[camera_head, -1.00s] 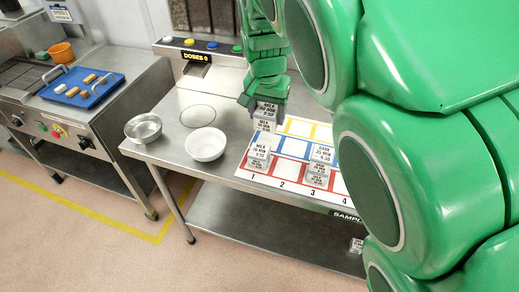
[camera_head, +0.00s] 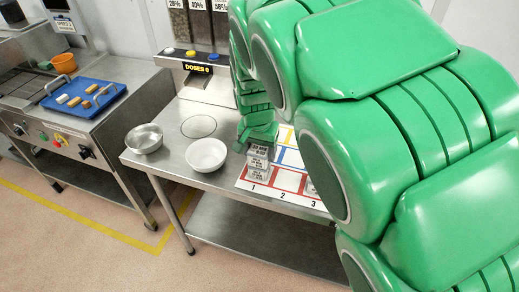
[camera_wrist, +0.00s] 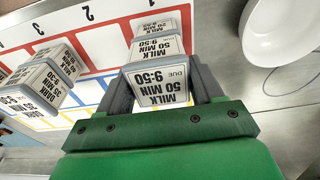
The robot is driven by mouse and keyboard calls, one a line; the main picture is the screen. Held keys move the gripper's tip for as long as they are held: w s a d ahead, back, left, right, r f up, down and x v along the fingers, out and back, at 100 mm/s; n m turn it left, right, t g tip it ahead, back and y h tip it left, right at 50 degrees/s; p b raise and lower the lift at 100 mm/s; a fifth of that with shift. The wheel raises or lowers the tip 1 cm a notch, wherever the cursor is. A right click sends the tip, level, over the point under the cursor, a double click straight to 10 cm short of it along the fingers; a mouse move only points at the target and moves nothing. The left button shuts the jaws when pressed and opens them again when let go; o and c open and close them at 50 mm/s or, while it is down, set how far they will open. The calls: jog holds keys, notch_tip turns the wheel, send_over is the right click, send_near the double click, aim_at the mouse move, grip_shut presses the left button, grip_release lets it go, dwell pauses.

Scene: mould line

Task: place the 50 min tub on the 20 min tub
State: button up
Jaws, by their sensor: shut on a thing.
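The 50 min tub (camera_wrist: 157,90), grey with white "MILK 50 MIN" labels, is held between the dark fingers of my gripper (camera_wrist: 162,80), which is shut on it. In the head view the tub (camera_head: 258,152) hangs below my gripper (camera_head: 260,138), upright over the 20 min tub (camera_head: 258,170) at column 1 of the mat. The 20 min tub (camera_wrist: 154,27) shows past the held tub in the wrist view, mostly covered. The two look lined up and very close; whether they touch I cannot tell.
A "DARK 35 MIN" tub (camera_wrist: 55,68) stands near column 3 of the grid mat (camera_wrist: 105,42). A white bowl (camera_head: 206,153) and a metal bowl (camera_head: 144,137) stand left of the mat. My arm hides the table's right side in the head view.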

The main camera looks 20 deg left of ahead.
aim_at(258, 152)
jog(key=shift+f, duration=0.1)
jog(key=o, duration=1.1)
jog(key=r, duration=0.4)
jog(key=s+r, duration=0.1)
jog(key=r, duration=0.7)
jog(key=shift+s, duration=0.2)
